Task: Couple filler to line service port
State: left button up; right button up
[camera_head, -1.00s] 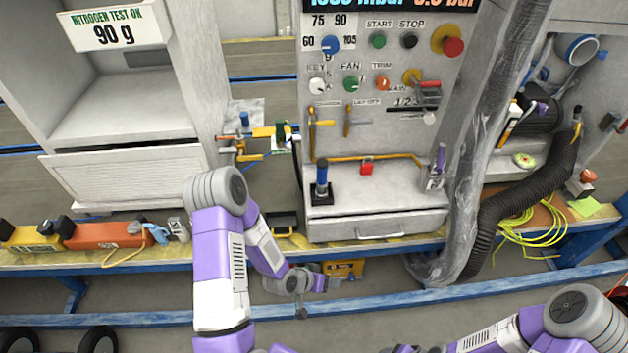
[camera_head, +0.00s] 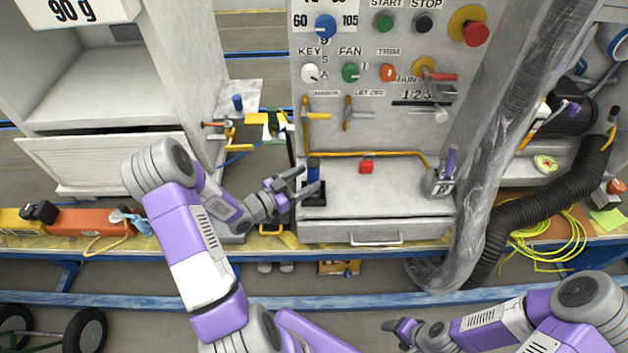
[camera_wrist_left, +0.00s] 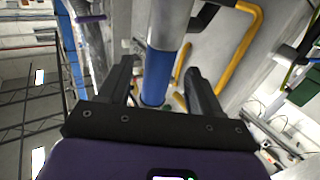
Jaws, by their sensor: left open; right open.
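A blue-handled tool (camera_head: 313,171), which looks like the filler, stands upright in a black holder (camera_head: 316,199) on the cabinet ledge. My left gripper (camera_head: 308,181) is open at its handle. In the left wrist view, the blue grip (camera_wrist_left: 161,80) stands between the open fingers (camera_wrist_left: 158,82), with a gap on each side. Brass and yellow valve fittings (camera_head: 229,132) with a blue-topped part (camera_head: 237,102) sit left of the cabinet. I cannot tell which fitting is the service port. My right gripper (camera_head: 400,333) is open and empty, low in front of the bench.
The grey control cabinet (camera_head: 376,232) has knobs and a drawer below. A yellow pipe (camera_head: 350,154) runs behind the blue handle. A purple-handled tool (camera_head: 449,165) stands in a holder at right. A plastic-wrapped hose (camera_head: 480,190) and black corrugated hose (camera_head: 540,195) hang further right.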

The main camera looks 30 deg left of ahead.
aim_at(314, 175)
pick_arm(q)
jog(key=x, duration=0.3)
jog(key=shift+w+d, duration=0.15)
jog(key=shift+c, duration=0.3)
grip_shut()
